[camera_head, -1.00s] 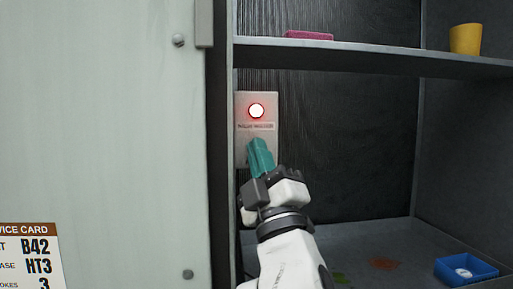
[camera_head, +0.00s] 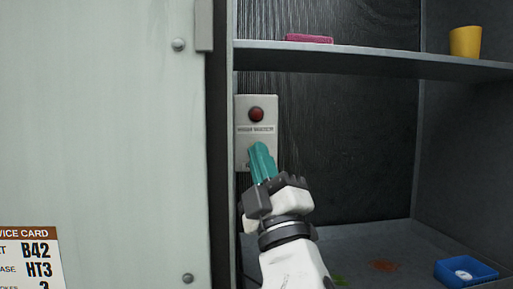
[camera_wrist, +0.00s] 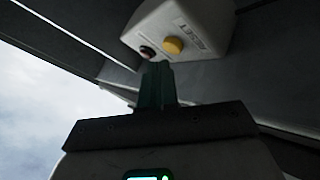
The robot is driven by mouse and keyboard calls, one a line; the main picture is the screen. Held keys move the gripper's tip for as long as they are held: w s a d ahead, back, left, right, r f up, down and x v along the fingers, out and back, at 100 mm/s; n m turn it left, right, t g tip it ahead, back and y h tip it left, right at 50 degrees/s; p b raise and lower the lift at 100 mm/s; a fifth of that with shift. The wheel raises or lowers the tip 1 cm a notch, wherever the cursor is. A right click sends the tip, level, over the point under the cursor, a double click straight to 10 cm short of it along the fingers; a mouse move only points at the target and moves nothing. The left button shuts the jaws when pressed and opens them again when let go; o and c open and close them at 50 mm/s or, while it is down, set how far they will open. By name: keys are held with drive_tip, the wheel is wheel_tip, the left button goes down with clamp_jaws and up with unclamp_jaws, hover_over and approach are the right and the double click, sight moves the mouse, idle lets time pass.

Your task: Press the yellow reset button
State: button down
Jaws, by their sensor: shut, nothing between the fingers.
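The yellow reset button (camera_wrist: 173,45) shows in the wrist view on a pale box (camera_wrist: 205,28) marked RESET, beside a small dark round part (camera_wrist: 147,52). In the head view the same pale panel (camera_head: 242,112) is fixed to the dark back wall, with a dark red, unlit lamp (camera_head: 256,114) near its top. The button is hidden there behind my teal fingers. My gripper (camera_head: 259,148) is shut and empty, its tips in front of the lower panel. In the wrist view the fingertips (camera_wrist: 157,66) appear just below the button; I cannot tell whether they touch it.
A shelf (camera_head: 370,60) above carries a pink block (camera_head: 309,39) and a yellow cup (camera_head: 465,41). A blue tray (camera_head: 455,271) sits on the compartment floor at right. A pale door (camera_head: 110,130) with a service card (camera_head: 28,255) stands at left.

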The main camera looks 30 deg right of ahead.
drive_tip(key=shift+s, duration=0.1)
drive_tip(key=s, duration=0.1)
drive_tip(key=s+a+p, duration=0.1)
drive_tip(key=s, duration=0.2)
drive_tip(key=shift+s+a, duration=0.3)
drive_tip(key=shift+s, duration=0.05)
idle(0.3)
idle(0.3)
